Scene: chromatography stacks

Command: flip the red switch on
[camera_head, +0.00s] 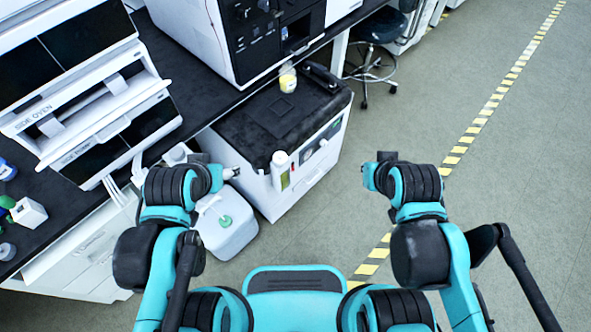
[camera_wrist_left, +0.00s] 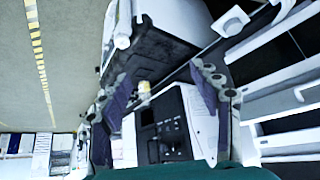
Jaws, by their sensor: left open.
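I cannot make out a red switch in either view. A white floor unit with a black top (camera_head: 270,125) stands at the end of the bench in the head view. It has a front panel with a gauge (camera_head: 322,138), too small to read. The black top also shows in the left wrist view (camera_wrist_left: 150,52). My left gripper (camera_wrist_left: 160,80) is open in the left wrist view, with nothing seen between its fingers. In the head view my left arm reaches in beside this unit, apart from its panel. My right arm is raised over the floor, its fingers not clear.
A white and black instrument (camera_head: 245,40) stands on the dark bench. A jar (camera_head: 288,79) and a white bottle (camera_head: 280,170) are at the floor unit. A white jerrycan (camera_head: 225,225) stands on the floor. A stool (camera_head: 372,50) is behind. Floor at right is clear.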

